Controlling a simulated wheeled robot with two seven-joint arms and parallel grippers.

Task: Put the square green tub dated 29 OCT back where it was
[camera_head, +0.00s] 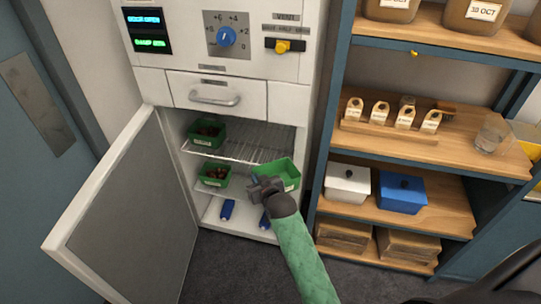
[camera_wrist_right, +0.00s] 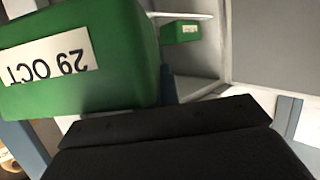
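The square green tub (camera_head: 285,171) shows a white label reading 29 OCT, upside down in the right wrist view (camera_wrist_right: 75,65). It looks empty in the head view. My right gripper (camera_head: 266,187) is shut on its near left side and holds it, slightly tilted, at the right side of the open cabinet's mouth. The fingertips are hidden. Two other green tubs with dark contents stand in the cabinet: one on the upper wire shelf (camera_head: 207,132), one on the shelf below (camera_head: 214,175). My left gripper is not in view.
The cabinet door (camera_head: 130,215) stands open to the left. The wire shelf (camera_head: 250,150) is bare right of its tub. Two blue objects (camera_head: 227,210) lie on the cabinet floor. A wooden-shelved rack (camera_head: 430,150) with jars, a white box and a blue box stands close on the right.

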